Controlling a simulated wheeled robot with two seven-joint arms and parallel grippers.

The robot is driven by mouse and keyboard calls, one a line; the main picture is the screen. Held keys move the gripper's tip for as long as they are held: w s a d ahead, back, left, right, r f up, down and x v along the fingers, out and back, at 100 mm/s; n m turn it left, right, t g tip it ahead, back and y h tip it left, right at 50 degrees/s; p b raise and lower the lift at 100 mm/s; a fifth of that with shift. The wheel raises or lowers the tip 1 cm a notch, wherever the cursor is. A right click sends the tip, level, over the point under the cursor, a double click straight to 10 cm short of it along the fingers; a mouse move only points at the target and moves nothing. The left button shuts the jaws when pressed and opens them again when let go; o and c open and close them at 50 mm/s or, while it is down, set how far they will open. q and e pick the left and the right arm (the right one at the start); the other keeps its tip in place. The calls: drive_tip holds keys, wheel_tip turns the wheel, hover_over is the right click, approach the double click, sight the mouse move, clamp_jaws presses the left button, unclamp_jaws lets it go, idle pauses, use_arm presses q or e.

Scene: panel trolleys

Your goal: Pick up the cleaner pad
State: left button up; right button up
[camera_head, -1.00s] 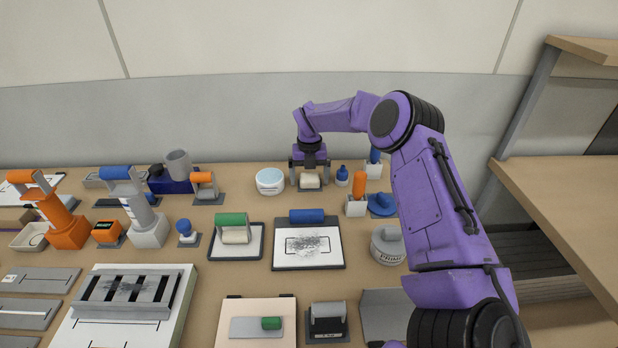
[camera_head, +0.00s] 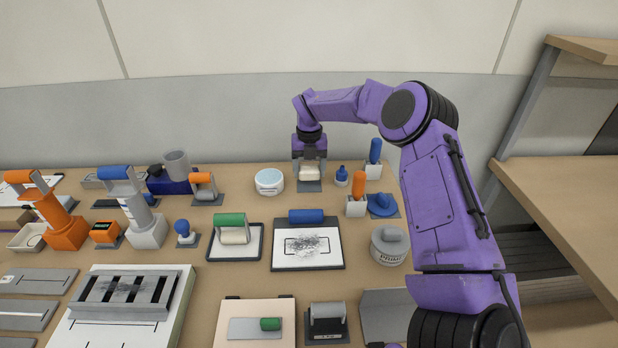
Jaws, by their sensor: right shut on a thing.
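The cleaner pad (camera_head: 309,171) is a small cream-coloured block at the back of the table. My right gripper (camera_head: 309,173) is shut on it from above, a finger on each side. The pad is a little above a flat grey base plate (camera_head: 310,186). The gripper body hides the pad's upper part. My left gripper is not in view.
A white round tub (camera_head: 269,181) stands left of the gripper, and a small blue bottle (camera_head: 342,175) stands close on its right. Orange- and blue-handled tools in holders are further right. A clipboard with a smudged sheet (camera_head: 307,248) lies in front.

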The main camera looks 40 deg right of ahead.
drive_tip(key=s+a+r+b, duration=0.1)
drive_tip(key=s+a+r, duration=0.6)
drive_tip(key=s+r, duration=0.2)
drive_tip(key=s, duration=0.2)
drive_tip(key=shift+s, duration=0.35)
drive_tip(key=shift+r, duration=0.1)
drive_tip(key=o, duration=0.4)
drive_tip(key=shift+a, duration=0.1)
drive_tip(key=shift+c, duration=1.5)
